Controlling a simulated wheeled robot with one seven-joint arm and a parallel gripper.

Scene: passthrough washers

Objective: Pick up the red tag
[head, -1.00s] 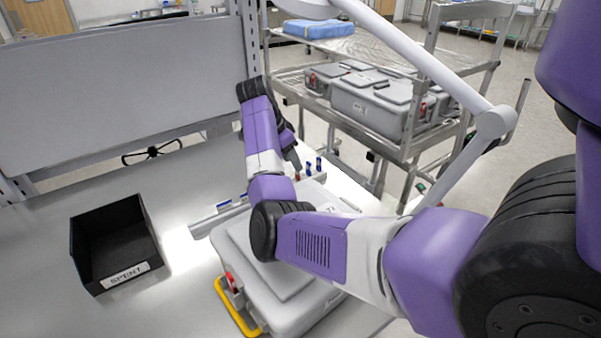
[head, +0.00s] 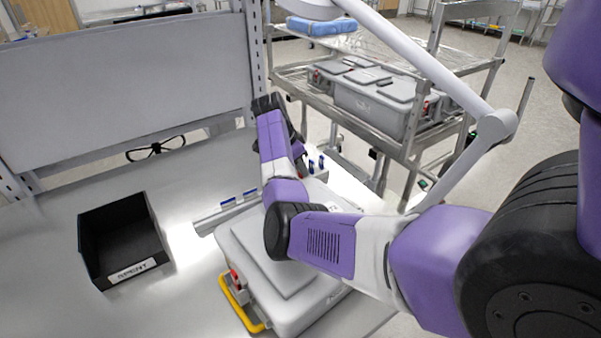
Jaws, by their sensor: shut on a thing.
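My gripper (head: 299,158) is small and dark in the head view, partly hidden behind my own purple arm. The red tag is not clearly visible now. The spot left of the blue tags where a small red piece stood looks empty, and the red tag appears to be held in the jaws, mostly hidden.
A black bin labelled SPENT (head: 124,242) stands on the table at left. A grey case (head: 290,300) with a red latch and yellow handle (head: 238,308) lies below my arm. A metal cart (head: 385,135) with grey cases is behind. Bare table lies around the bin.

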